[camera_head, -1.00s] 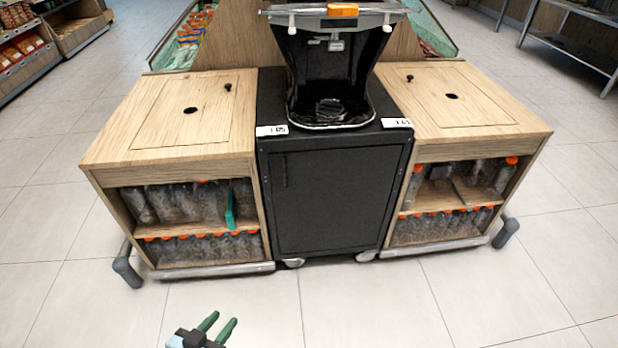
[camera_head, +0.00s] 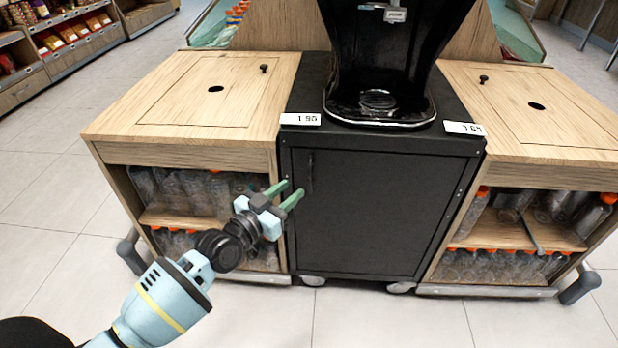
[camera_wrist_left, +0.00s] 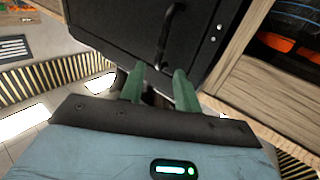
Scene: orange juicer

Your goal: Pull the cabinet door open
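The black cabinet door (camera_head: 370,215) is shut, below the juicer in the head view. Its dark vertical handle (camera_head: 310,171) is near the door's upper left edge. My left gripper (camera_head: 291,192) is in front of the door's left side, just left of and slightly below the handle. Its two green fingers are apart with nothing between them. In the left wrist view the handle (camera_wrist_left: 166,42) shows just beyond the open fingertips (camera_wrist_left: 160,72); I cannot tell whether they touch it. My right gripper is not in view.
Wooden counters with bottle shelves stand on the left (camera_head: 205,110) and right (camera_head: 545,115) of the cabinet. The black juicer (camera_head: 385,60) stands on top. The tiled floor (camera_head: 370,320) before the cabinet is clear.

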